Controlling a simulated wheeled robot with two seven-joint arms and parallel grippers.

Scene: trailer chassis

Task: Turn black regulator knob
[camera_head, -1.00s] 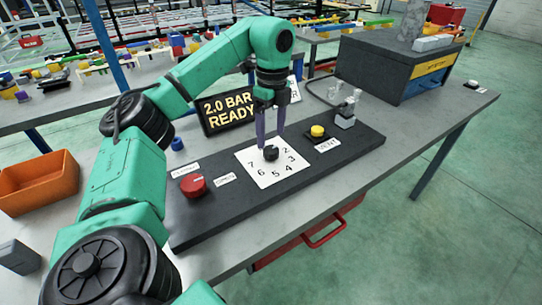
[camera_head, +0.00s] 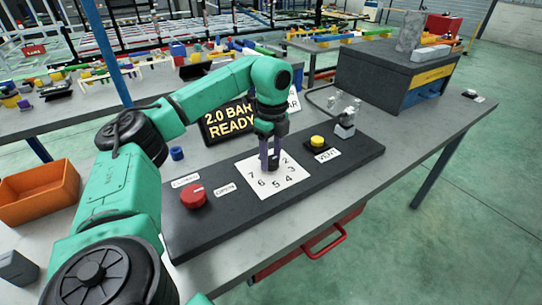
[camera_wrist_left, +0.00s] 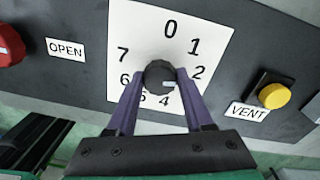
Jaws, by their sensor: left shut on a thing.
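The black regulator knob (camera_wrist_left: 159,75) sits in the middle of a white dial card (camera_wrist_left: 128,22) with numbers around it. In the left wrist view, my left gripper (camera_wrist_left: 160,82) has its two purple fingers on either side of the knob, shut on it. A light mark on the knob points right, a little below the 2. In the head view, my left gripper (camera_head: 270,163) comes down from above onto the knob, and its fingers hide part of it. The dial card (camera_head: 255,172) lies on the dark panel. My right gripper is not in view.
A red knob (camera_head: 194,196) lies left of the dial, and a yellow button (camera_head: 317,142) marked VENT lies right. A sign (camera_head: 230,120) reading 2.0 BAR READY stands behind. A metal fitting (camera_head: 346,126) stands at the panel's right end. An orange bin (camera_head: 38,194) is far left.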

